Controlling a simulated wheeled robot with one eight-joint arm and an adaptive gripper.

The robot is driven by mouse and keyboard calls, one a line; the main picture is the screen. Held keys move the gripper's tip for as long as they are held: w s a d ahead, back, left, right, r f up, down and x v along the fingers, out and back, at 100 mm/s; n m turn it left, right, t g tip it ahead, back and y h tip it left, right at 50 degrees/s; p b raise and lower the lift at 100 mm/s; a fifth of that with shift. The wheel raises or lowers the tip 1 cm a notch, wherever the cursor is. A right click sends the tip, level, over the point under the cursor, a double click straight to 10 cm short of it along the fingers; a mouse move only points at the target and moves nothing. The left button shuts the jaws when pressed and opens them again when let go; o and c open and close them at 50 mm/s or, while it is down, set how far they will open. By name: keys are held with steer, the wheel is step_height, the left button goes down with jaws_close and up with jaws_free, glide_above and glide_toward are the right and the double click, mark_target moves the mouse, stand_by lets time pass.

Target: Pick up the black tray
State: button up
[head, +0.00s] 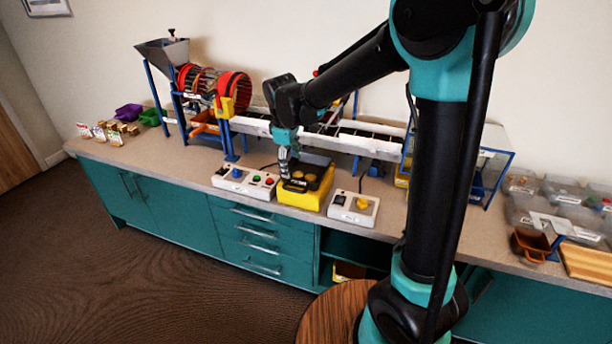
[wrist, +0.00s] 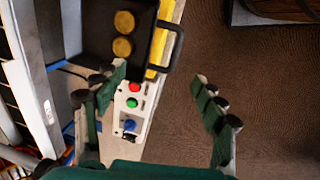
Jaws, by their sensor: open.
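The black tray (head: 318,171) sits on top of a yellow box (head: 300,199) on the counter in the head view. In the wrist view the black tray (wrist: 88,42) fills the upper left, with two round golden discs (wrist: 122,36) in it and a dark handle loop at its right side. My gripper (head: 287,163) is at the left edge of the tray in the head view, pointing down. In the wrist view my gripper (wrist: 160,88) has its fingers wide apart, with nothing held between them. Part of the tray is cut off by the wrist view's top edge.
A button box (head: 243,181) stands left of the yellow box, and a switch box (head: 353,208) stands right of it. A white conveyor (head: 372,146) runs behind them. A drum machine (head: 215,88) is at the left. The counter's front edge is close.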

steer(key=shift+w+d+f, duration=0.1)
steer(key=shift+w+f, duration=0.1)
steer(key=shift+f, duration=1.55)
steer(key=shift+w+d+f, duration=0.1)
steer(key=shift+w+f, duration=0.15)
steer(key=shift+f, duration=1.55)
steer(key=shift+w+d+f, duration=0.1)
steer(key=shift+w+f, duration=0.1)
steer(key=shift+f, duration=1.55)
steer(key=shift+c, duration=0.2)
steer(key=c, duration=1.3)
steer(key=shift+r, duration=0.2)
